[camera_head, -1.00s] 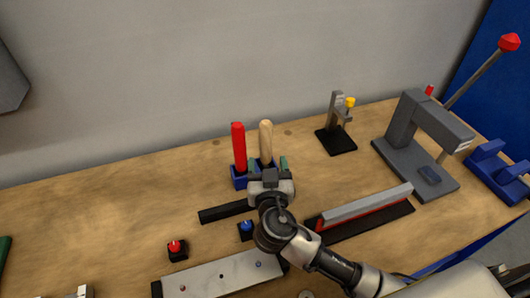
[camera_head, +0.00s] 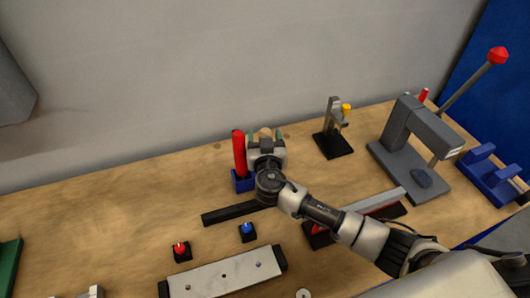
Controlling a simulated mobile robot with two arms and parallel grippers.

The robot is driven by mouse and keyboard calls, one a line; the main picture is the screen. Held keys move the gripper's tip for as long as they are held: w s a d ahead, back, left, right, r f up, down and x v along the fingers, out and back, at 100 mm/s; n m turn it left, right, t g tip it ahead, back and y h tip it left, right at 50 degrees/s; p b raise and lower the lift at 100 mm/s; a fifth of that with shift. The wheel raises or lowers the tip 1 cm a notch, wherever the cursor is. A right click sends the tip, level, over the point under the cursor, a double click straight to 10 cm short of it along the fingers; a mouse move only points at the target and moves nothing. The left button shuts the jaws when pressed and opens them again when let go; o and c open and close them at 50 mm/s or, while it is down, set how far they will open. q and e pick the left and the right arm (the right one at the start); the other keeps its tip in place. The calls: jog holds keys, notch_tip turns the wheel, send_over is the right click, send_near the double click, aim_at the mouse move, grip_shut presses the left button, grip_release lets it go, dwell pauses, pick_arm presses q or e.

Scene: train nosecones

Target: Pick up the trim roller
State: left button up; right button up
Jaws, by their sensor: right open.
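A blue holder (camera_head: 241,184) stands at the back middle of the bench. A red-handled tool (camera_head: 239,152) stands upright in it. Next to it is a wooden handle (camera_head: 265,131), probably the trim roller's, of which only the top shows above my right gripper. My right gripper (camera_head: 265,138) is open, its teal-tipped fingers to the left and right of the wooden handle. I cannot tell whether they touch it. The gripper and wrist hide the rest of that tool and the holder's right part. My left gripper is not in view.
A black bar (camera_head: 232,214), red button (camera_head: 181,250) and blue button (camera_head: 247,231) lie in front. A grey plate (camera_head: 220,276) is nearer. A grey-red rail (camera_head: 385,202) lies under my right forearm. A yellow-topped stand (camera_head: 334,142) and lever press (camera_head: 408,160) stand right.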

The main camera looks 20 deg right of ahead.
jog(key=c, duration=1.1)
jog(key=shift+o, duration=0.2)
jog(key=shift+r, duration=0.1)
